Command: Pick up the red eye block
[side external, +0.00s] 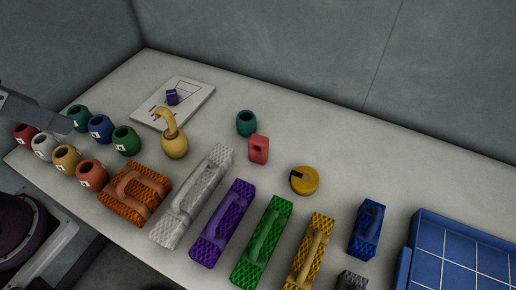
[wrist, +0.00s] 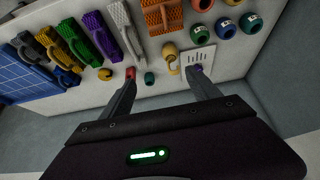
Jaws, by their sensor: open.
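The red eye block (side external: 259,149) is a small upright red block with a hole near its top. It stands on the pale table, in front of and slightly right of a teal pot (side external: 246,123). In the wrist view the red eye block (wrist: 130,73) shows small, just beyond the tip of the left finger, partly hidden by it. My gripper (wrist: 162,76) is open and empty, with its two fingers wide apart. It is well away from the block.
Several numbered pots (side external: 67,158) stand at the left. A yellow hooked item (side external: 174,143) and a white board (side external: 190,92) with a purple piece are behind. Handled blocks, such as the purple one (side external: 222,222), line the front. A yellow disc (side external: 304,180) and blue tray (side external: 420,228) are right.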

